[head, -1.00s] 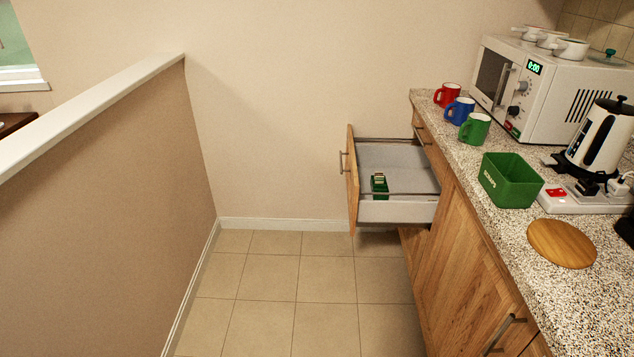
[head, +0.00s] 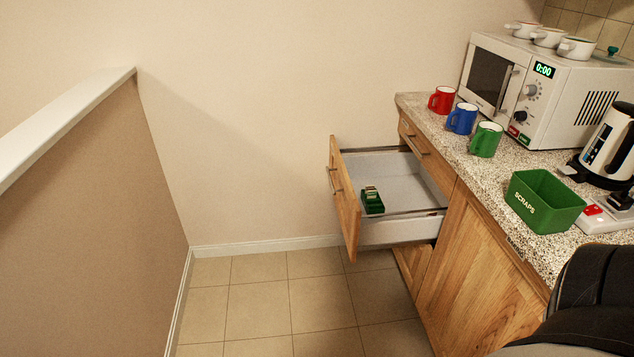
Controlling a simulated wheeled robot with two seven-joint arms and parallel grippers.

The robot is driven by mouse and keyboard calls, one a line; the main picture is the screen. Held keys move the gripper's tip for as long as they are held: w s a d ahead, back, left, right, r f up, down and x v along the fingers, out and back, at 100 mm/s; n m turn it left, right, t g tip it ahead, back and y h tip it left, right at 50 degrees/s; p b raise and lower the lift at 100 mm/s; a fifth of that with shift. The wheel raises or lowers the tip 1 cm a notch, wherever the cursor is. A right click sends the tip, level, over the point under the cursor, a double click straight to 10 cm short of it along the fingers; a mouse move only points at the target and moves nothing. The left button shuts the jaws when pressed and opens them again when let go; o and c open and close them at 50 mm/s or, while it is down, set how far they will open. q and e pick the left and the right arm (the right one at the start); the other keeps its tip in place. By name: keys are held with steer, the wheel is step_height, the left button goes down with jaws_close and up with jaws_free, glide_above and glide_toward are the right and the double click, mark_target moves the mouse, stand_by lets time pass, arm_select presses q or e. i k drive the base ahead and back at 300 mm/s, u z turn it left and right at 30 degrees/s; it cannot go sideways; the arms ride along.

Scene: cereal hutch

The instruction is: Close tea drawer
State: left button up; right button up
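The tea drawer (head: 345,198) stands pulled out from the wooden cabinet below the counter, at the middle right of the head view. Its wooden front has a bar handle (head: 334,181) and faces left. Inside the grey drawer lies a small green box (head: 372,201) with light-coloured contents, near the front panel. The rest of the visible drawer floor is bare. Neither gripper shows. A dark part of my own arm covers the lower right corner.
Red (head: 442,99), blue (head: 462,118) and green (head: 486,139) mugs stand on the counter (head: 480,185) above the drawer. A green scraps bin (head: 545,202), microwave (head: 545,90) and kettle (head: 608,145) stand further right. A half wall (head: 90,220) bounds the left; the tiled floor (head: 290,305) between is clear.

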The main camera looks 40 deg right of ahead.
mark_target(407, 192)
steer(key=i, duration=0.35)
steer(key=z, duration=1.5)
steer(key=k, duration=1.2)
steer(key=u, duration=0.45)
steer(key=i, duration=0.9)
steer(key=z, duration=0.4)
steer(key=i, duration=1)
steer(key=z, duration=1.05)
steer(key=i, duration=0.2)
steer(key=z, duration=0.15)
